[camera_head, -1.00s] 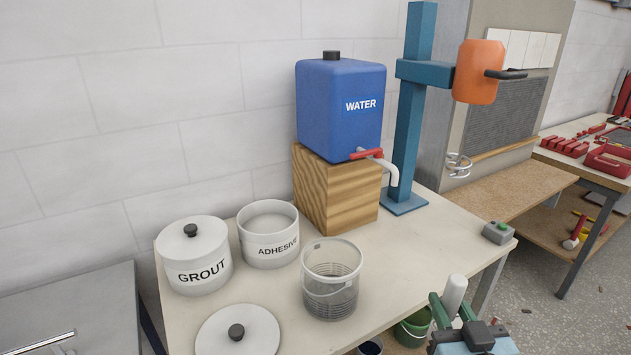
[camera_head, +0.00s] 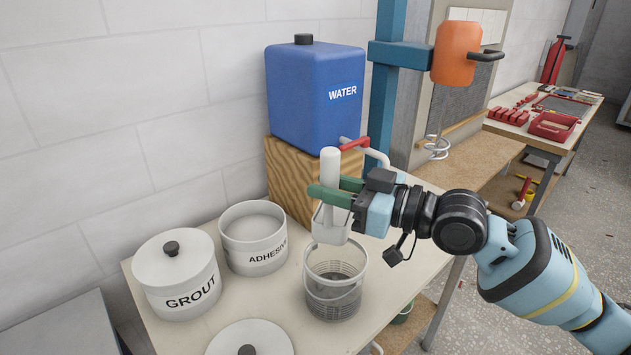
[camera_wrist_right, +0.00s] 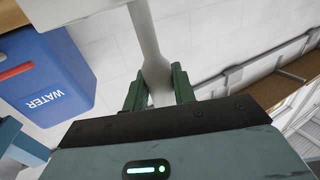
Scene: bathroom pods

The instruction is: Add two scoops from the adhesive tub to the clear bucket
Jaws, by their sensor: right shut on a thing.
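The white adhesive tub (camera_head: 258,262) stands open on the table, with pale material inside. The clear bucket (camera_head: 341,299) stands to its right, with grey material low inside. My right gripper (camera_head: 338,190) is shut on the handle of a white scoop (camera_head: 331,222), upright with its cup low. The scoop cup is over the far part of the clear bucket in the head view; I cannot tell what it holds. In the right wrist view the green fingers pinch the scoop handle (camera_wrist_right: 155,70). My left gripper is not in view.
The lidded grout tub (camera_head: 180,280) is left of the adhesive tub. A loose white lid (camera_head: 250,340) lies in front. The blue water tank (camera_head: 315,95) sits on a wooden block (camera_head: 290,185) behind. A blue stand (camera_head: 385,75) holds an orange mixer (camera_head: 455,52).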

